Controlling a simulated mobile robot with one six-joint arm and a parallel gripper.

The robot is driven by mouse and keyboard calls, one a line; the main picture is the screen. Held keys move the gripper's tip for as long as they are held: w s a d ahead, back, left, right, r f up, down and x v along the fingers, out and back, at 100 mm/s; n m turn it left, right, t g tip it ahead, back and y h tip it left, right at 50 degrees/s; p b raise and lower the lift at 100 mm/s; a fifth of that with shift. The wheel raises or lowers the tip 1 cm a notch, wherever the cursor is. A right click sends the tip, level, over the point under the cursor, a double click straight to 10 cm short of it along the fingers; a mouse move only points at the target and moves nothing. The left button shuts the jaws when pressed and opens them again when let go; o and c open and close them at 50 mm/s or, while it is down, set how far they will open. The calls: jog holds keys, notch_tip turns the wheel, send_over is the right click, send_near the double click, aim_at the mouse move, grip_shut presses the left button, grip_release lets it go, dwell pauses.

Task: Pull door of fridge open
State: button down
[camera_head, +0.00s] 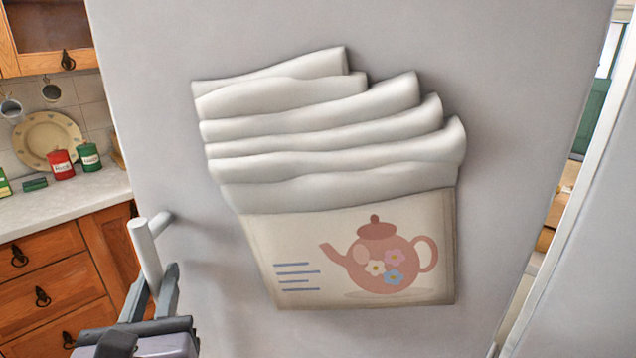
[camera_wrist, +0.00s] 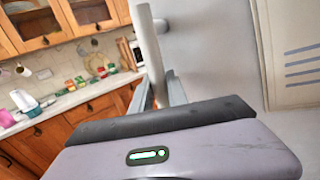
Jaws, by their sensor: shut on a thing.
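The fridge door (camera_head: 510,130) is a large pale grey panel filling most of the head view. Its white bar handle (camera_head: 146,248) stands out from the left part of the door on a short post. My gripper (camera_head: 156,280) is shut on the lower part of this handle, at the lower left. In the wrist view the handle (camera_wrist: 151,45) rises from between my gripper's fingers (camera_wrist: 162,92), beside the door face (camera_wrist: 205,60). The handle's lower end is hidden by my gripper. I cannot tell whether the door stands ajar.
A flat pouch with a teapot picture (camera_head: 265,250) and folded white cloths (camera_head: 330,130) is on the door. At the left are a pale counter (camera_head: 60,205), wooden drawers (camera_head: 50,270) and small tins (camera_head: 61,164). A narrow opening shows beyond the door's right edge.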

jog(key=shift+s, duration=0.1)
dwell(0.3)
jog(key=c, duration=1.3)
grip_release()
